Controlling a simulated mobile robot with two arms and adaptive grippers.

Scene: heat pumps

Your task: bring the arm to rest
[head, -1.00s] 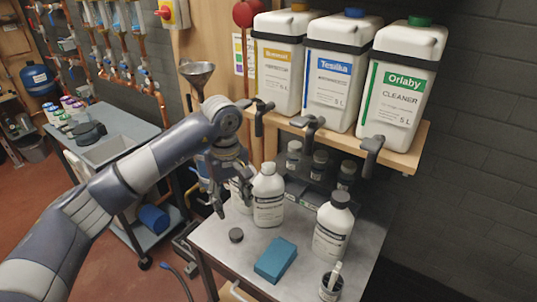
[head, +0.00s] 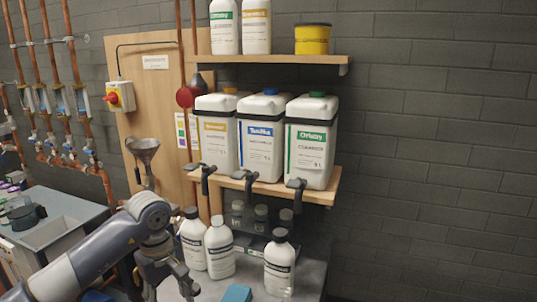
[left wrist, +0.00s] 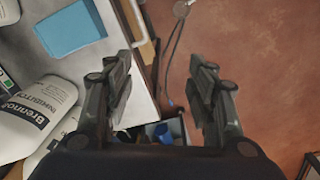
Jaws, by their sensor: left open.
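My left gripper (head: 168,284) is at the lower left of the head view, at the end of my arm, in front of the white bottles. Its fingers also show in the left wrist view (left wrist: 164,75), spread apart with nothing between them. Below them are the table's edge and the red floor. The lower part of the gripper is near the bottom edge of the head view. My right gripper is in neither view.
White bottles (head: 220,250) and a blue block (head: 237,293) stand on the grey table. Another bottle (head: 279,266) is to the right. Large canisters (head: 260,143) with taps sit on a wooden shelf (head: 318,190).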

